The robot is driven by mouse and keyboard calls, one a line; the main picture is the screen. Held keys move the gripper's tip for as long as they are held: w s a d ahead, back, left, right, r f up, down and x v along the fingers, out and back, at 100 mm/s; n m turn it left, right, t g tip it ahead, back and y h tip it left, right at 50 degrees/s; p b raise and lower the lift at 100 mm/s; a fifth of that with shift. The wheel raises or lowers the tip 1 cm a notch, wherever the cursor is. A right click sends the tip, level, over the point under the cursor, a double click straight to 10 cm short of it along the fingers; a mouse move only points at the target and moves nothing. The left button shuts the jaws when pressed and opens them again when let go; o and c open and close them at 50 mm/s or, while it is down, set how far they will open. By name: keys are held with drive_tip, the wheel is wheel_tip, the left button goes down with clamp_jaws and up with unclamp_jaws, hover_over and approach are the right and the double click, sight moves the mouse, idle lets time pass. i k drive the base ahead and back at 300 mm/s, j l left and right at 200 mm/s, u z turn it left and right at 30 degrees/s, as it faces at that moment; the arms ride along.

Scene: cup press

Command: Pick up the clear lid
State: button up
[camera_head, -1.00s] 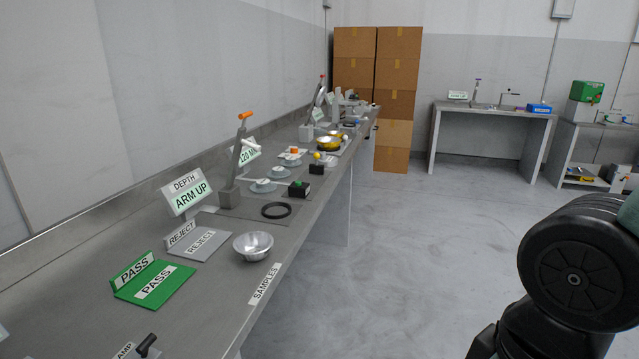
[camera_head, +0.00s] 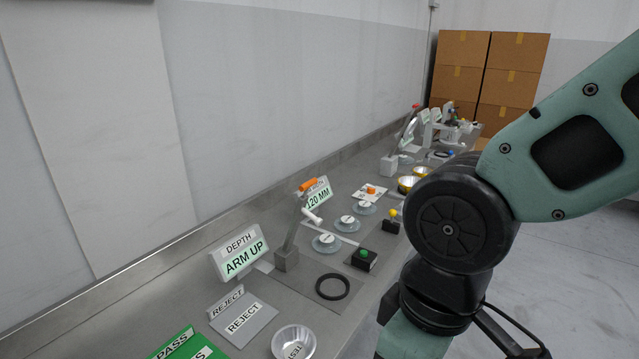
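Several round, translucent pale discs with white centres stand in a row on the bench: a near one (camera_head: 326,242), a middle one (camera_head: 347,224) and a far one (camera_head: 364,208). They look like clear lids, but I cannot tell which one the task means. My arm fills the right side of the view and hides part of the bench behind it. My gripper is out of view, so its state does not show.
A lever press with an orange handle (camera_head: 307,185) stands left of the discs. A black ring (camera_head: 332,287), a green-button box (camera_head: 364,259) and a yellow-button box (camera_head: 391,223) lie near the bench's front. A metal bowl (camera_head: 293,343) and grey REJECT plate (camera_head: 244,318) are nearer.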

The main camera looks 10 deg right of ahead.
sight(362, 208)
drive_tip(key=i+l, duration=0.2)
drive_tip(key=i, duration=0.25)
drive_tip(key=i+l, duration=0.15)
drive_tip(key=i, duration=0.3)
drive_tip(key=i+l, duration=0.2)
drive_tip(key=i, duration=0.25)
